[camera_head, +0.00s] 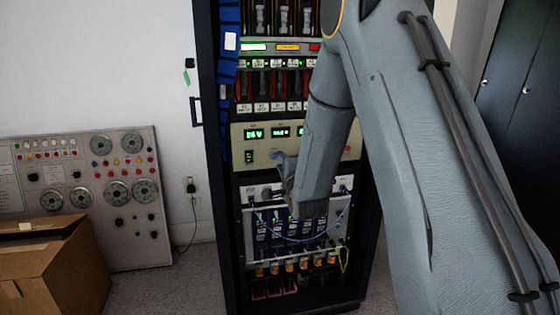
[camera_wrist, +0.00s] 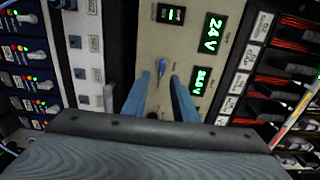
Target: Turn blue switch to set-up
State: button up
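A small blue switch (camera_wrist: 161,68) stands on the beige panel (camera_wrist: 142,45) in the wrist view, beside the green-lit displays. My gripper (camera_wrist: 161,83) is open, and its two blue fingers appear on either side of the switch's line, pointing toward the panel. I cannot tell how much gap is left between the fingertips and the switch. In the head view my gripper (camera_head: 281,160) is at the beige panel (camera_head: 240,135) of the rack, and the switch is hidden or too small to make out. The set-up marking is not readable.
The dark rack (camera_head: 222,200) holds rows of modules above and below the panel. Loose blue cables (camera_head: 290,239) hang below my gripper. A grey control console (camera_head: 90,190) and a cardboard box (camera_head: 50,270) stand at the left. Dark cabinets (camera_head: 520,90) stand at the right.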

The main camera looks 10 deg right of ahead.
jog(key=s, duration=0.4)
jog(key=shift+s, duration=0.4)
jog(key=shift+a, duration=0.1)
